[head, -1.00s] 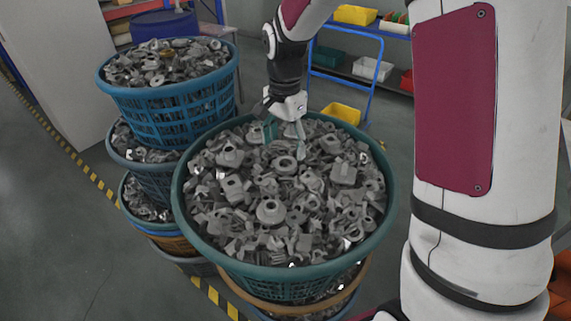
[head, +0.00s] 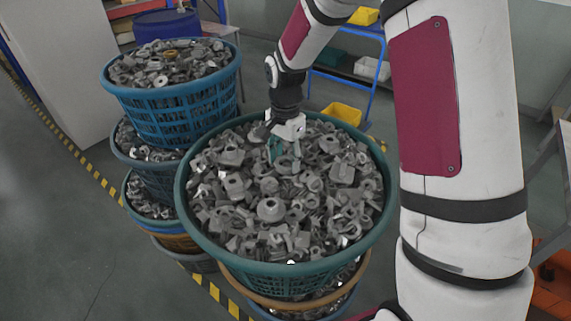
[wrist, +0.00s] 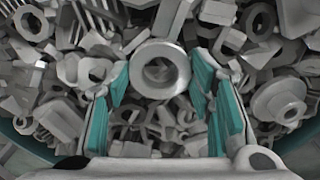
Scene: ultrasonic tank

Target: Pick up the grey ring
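The grey ring (wrist: 160,69) shows in the wrist view as a round part with a wide central hole, lying on top of the heap of grey metal parts. My gripper (wrist: 160,95) is open, with one teal-padded finger on each side of the ring and visible gaps between. I cannot tell how far below the fingertips the ring lies. In the head view my gripper (head: 284,150) points down over the back part of the heap in the front basket (head: 184,215). There the ring is hidden or not distinguishable behind the fingers.
Loose grey parts crowd the ring on all sides. A stack of blue baskets (head: 170,118), also full of parts, stands to the left. A blue-framed shelf (head: 348,70) with bins stands behind. Yellow-black floor tape (head: 105,185) runs along the left.

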